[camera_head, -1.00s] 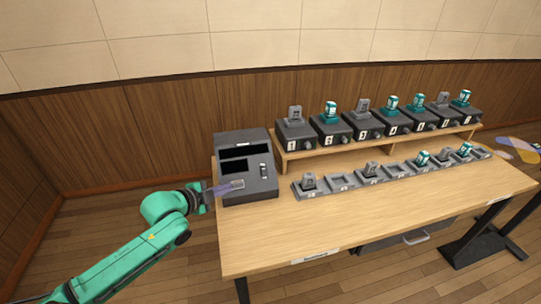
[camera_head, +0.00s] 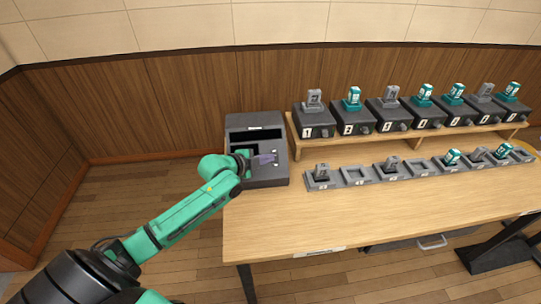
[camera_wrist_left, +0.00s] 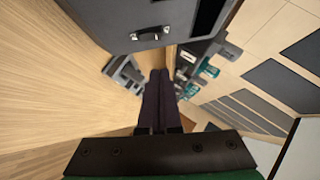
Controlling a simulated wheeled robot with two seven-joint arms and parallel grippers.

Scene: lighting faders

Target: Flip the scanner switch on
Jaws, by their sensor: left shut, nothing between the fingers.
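The scanner (camera_head: 252,121) is a dark grey box with a sloped front and a dark opening, at the left end of the table. It also shows at the top of the left wrist view (camera_wrist_left: 110,20). Its small black switch (camera_wrist_left: 147,34) sits on the front face in that view, apart from my fingers. Whether it is on or off I cannot tell. My right gripper is out of view.
A wooden table (camera_head: 300,225) carries a row of grey trays (camera_head: 357,176), some holding grey or teal modules. Behind, a raised shelf (camera_head: 345,146) holds several numbered black docks (camera_head: 314,120) with modules. The table front is clear.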

